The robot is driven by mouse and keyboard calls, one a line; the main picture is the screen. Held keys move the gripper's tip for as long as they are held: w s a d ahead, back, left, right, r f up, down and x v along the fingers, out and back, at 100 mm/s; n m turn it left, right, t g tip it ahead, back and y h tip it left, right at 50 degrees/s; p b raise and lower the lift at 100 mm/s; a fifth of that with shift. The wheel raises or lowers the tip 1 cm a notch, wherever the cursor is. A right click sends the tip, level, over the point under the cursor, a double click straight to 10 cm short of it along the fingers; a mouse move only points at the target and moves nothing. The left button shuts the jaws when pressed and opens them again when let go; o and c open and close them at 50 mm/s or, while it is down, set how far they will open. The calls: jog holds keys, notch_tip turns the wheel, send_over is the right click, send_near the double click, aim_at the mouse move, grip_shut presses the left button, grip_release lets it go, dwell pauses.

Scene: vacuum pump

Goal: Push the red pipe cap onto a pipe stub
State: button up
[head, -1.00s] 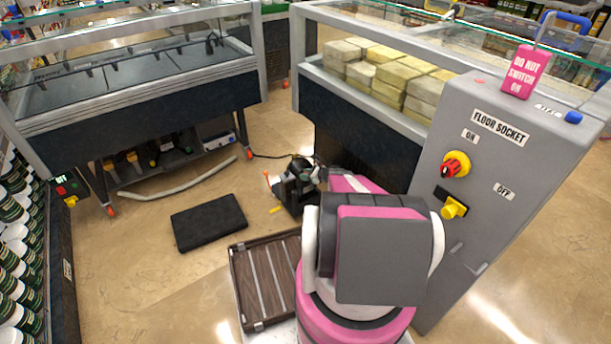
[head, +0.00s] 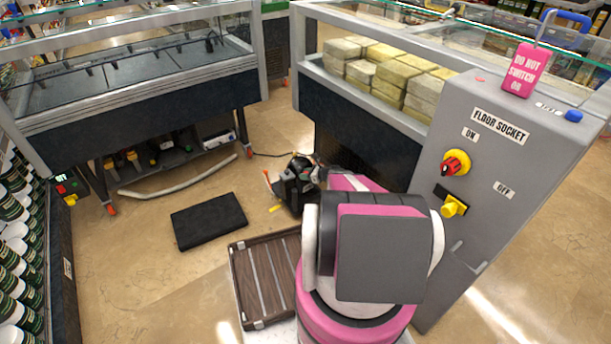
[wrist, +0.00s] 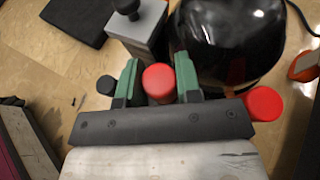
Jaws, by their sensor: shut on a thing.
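In the wrist view, my gripper (wrist: 157,65) has its two green fingers shut on a red pipe cap (wrist: 158,82), which sits between them with its round face showing. A second red cap (wrist: 265,104) is to the right, outside the fingers. The glossy black dome of the vacuum pump (wrist: 228,40) is just beyond the right finger, and a grey block with a black knob (wrist: 138,28) is beyond the left one. The stub behind the held cap is hidden, so I cannot tell whether the cap touches it. In the head view, the pump (head: 287,196) is small and partly covered by my arm.
A black mat (head: 208,221) lies on the floor to the left of the pump. A slatted wooden crate (head: 240,290) stands in front. The grey floor socket cabinet (head: 480,215) is close on the right, and freezers stand behind. A dark cable (wrist: 298,14) runs beyond the dome.

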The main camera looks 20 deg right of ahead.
jog(key=shift+f, duration=0.55)
dwell(0.4)
jog(key=o, duration=1)
jog(key=shift+c, duration=0.2)
jog(key=shift+r, duration=0.15)
jog(key=shift+r, duration=3.9)
jog(key=s+a+r+n+g, duration=0.5)
jog(key=s+a+r+n, duration=0.25)
jog(key=a, duration=0.25)
jog(key=s+a+r+n+g+h, duration=0.2)
jog(key=s+a+r+n+h, duration=0.2)
jog(key=s+r+n, duration=0.4)
jog(key=s+a+r+n+g+h, duration=0.2)
jog(key=s+a+r+n+h, duration=0.2)
jog(key=s+r+n, duration=0.4)
jog(key=s+n+h, duration=0.1)
jog(key=s+n, duration=0.2)
jog(key=s, duration=0.1)
jog(key=shift+s+a+r+h, duration=0.25)
jog(key=shift+r+h, duration=0.05)
jog(key=shift+r, duration=0.05)
